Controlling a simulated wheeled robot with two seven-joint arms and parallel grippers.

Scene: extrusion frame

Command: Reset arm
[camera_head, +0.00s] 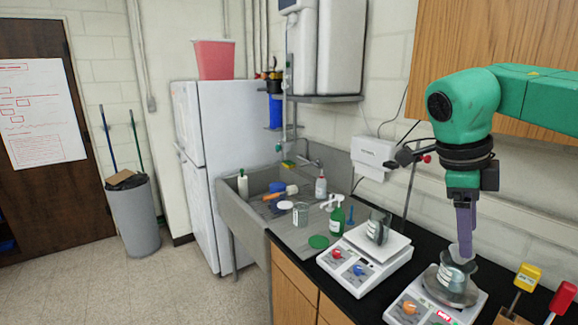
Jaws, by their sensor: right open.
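My right arm comes in from the right, green with a black wrist. My right gripper (464,238) points straight down with purple fingers. It is open, and its tips are at or just above the mouth of a glass vessel (450,284) on the front hot plate (404,311). I cannot tell whether the fingers touch the glass. My left gripper is out of view.
A second white hot plate (343,258) carries another glass vessel (377,229). A sink (256,219) with bottles lies left of the black counter. Yellow (527,276) and red (564,297) handled tools stand at the right. A retort stand (409,200) is behind.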

